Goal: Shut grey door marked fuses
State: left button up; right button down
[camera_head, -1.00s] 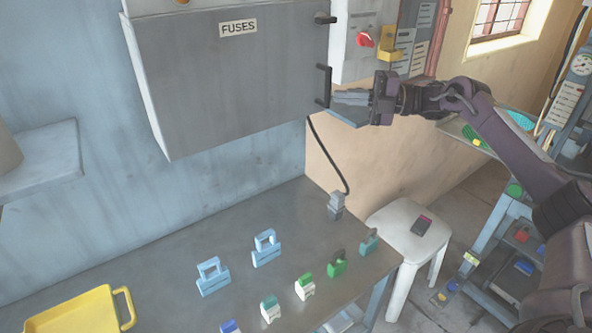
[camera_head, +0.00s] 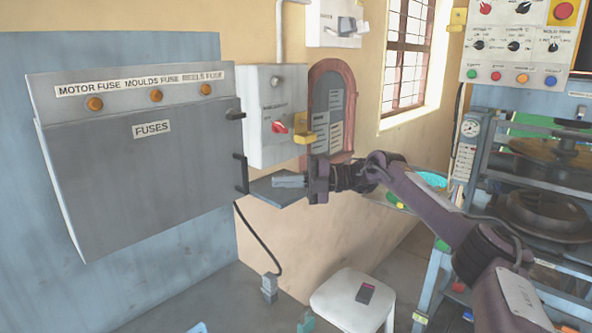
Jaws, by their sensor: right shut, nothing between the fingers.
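The grey door (camera_head: 150,185) marked FUSES fronts a grey cabinet on the left wall in the head view. It looks closed or nearly closed against the cabinet; I cannot tell whether it is fully flush. A dark upright handle (camera_head: 241,173) sits at its right edge, and a dark latch (camera_head: 235,115) shows above the handle. My right gripper (camera_head: 272,187) is shut and empty, just right of the handle, its fingers pointing left toward the door edge. Whether the fingers touch the door or handle is unclear. My left gripper is out of view.
A box with a red switch (camera_head: 279,127) and a yellow piece (camera_head: 300,136) are on the wall above my right gripper. A black cable hangs below the door. A white stool (camera_head: 335,300) stands lower down. A rack with a control panel (camera_head: 520,45) is at right.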

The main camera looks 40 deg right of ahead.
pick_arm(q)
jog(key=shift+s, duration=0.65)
pick_arm(e)
jog(key=w+d, duration=0.3)
jog(key=d, duration=0.2)
jog(key=shift+d, duration=0.3)
jog(key=shift+r, duration=0.1)
